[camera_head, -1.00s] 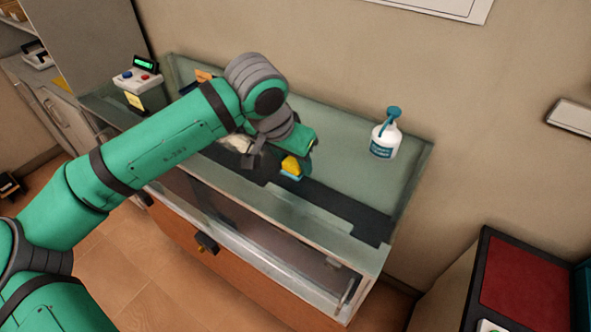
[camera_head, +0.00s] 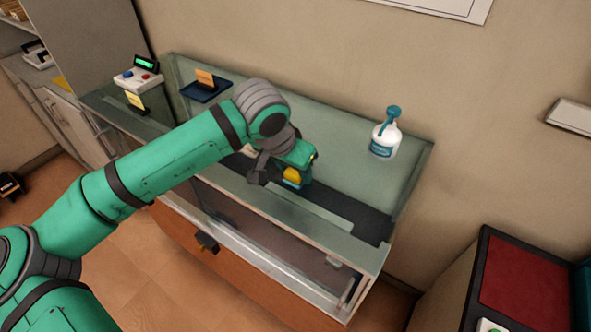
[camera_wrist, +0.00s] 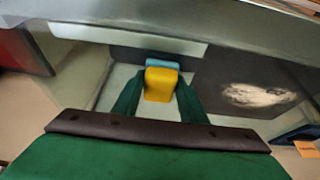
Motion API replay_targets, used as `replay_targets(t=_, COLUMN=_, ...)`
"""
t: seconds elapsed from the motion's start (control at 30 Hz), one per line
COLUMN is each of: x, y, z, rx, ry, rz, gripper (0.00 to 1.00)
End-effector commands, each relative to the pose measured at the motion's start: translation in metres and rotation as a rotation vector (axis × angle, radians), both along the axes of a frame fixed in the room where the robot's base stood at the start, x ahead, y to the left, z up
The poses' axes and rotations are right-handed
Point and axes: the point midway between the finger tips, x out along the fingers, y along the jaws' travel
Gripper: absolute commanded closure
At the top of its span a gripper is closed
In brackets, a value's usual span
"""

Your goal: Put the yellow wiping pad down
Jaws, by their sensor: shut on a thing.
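The yellow wiping pad (camera_head: 293,175) is at the end of my arm, above the dark strip on the display counter. It has a blue part along one side. In the wrist view the yellow pad (camera_wrist: 161,85) sits between the two green fingers of my gripper (camera_wrist: 158,100), with the blue edge beyond it. My gripper (camera_head: 293,172) is shut on the pad. I cannot tell whether the pad touches the counter surface.
A white spray bottle (camera_head: 385,134) with a teal top stands at the counter's back right. A dark blue tray (camera_head: 206,91) with an orange card and a button box (camera_head: 138,78) are at the back left. A whitish smear (camera_wrist: 258,95) shows on the dark surface.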

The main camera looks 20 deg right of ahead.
Motion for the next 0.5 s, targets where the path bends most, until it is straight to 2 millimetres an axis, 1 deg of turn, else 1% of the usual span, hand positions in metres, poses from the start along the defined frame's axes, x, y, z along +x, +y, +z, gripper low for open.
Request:
replay_targets(t=0.03, x=-0.0024, y=0.0007, z=-0.0105, rx=0.009, ry=0.015, rz=-0.001, gripper=0.86)
replay_targets(t=0.17, x=-0.0026, y=0.0007, z=-0.0120, rx=0.011, ry=0.017, rz=-0.001, gripper=0.86)
replay_targets(t=0.2, x=-0.0027, y=0.0007, z=-0.0121, rx=0.011, ry=0.017, rz=-0.001, gripper=0.52)
replay_targets(t=0.23, x=-0.0027, y=0.0006, z=-0.0122, rx=0.010, ry=0.017, rz=-0.001, gripper=0.45)
replay_targets(t=0.27, x=-0.0028, y=0.0005, z=-0.0123, rx=0.010, ry=0.017, rz=-0.001, gripper=0.43)
replay_targets(t=0.5, x=-0.0049, y=-0.0015, z=-0.0128, rx=0.008, ry=0.021, rz=-0.006, gripper=0.43)
